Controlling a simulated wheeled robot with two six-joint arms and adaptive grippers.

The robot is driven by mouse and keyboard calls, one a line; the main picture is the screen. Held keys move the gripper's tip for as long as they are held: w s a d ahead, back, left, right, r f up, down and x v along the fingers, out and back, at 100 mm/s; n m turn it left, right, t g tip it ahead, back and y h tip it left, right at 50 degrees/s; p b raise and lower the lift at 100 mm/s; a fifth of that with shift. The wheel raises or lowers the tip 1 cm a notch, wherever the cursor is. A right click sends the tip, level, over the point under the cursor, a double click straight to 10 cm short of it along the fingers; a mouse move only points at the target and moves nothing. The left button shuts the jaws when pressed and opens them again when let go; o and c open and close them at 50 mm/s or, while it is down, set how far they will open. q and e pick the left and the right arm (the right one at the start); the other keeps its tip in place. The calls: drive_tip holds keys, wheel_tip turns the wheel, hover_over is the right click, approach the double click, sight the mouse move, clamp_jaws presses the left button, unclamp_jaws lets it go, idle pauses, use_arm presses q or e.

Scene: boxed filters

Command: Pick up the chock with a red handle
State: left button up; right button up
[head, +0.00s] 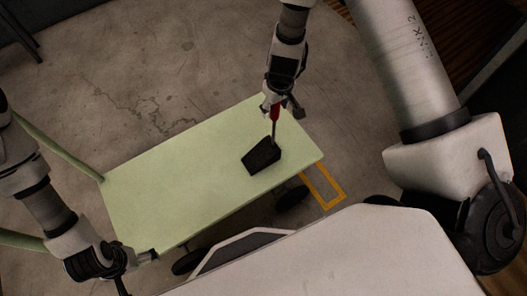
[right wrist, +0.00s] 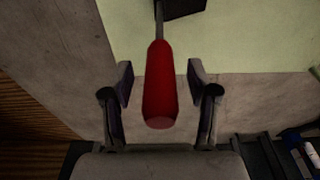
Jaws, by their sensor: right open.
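The chock is a black wedge (head: 262,156) lying on the pale green cart top near its right end. Its thin rod rises to a red handle (head: 275,113). My right gripper (head: 272,105) is at the red handle, from above. In the right wrist view the red handle (right wrist: 160,85) stands between the two fingers of my right gripper (right wrist: 160,92), with a gap on each side. The fingers are open. A corner of the black wedge (right wrist: 183,8) shows at the top. My left gripper (head: 118,272) is at the lower left, by the cart's near edge; its finger opening is unclear.
The green cart (head: 165,190) has a push handle (head: 55,145) at its left and dark wheels below. A yellow rectangle outline (head: 323,187) is on the right side of the cart. The rest of the cart top is bare. Concrete floor (head: 130,70) surrounds it.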

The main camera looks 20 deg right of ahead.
wheel_tip(320, 180, down, 3)
drive_tip(key=shift+w+r+b, duration=0.15)
drive_tip(key=shift+b, duration=0.4)
drive_tip(key=shift+r, duration=0.15)
clamp_jaws()
drive_tip(key=shift+r, duration=0.15)
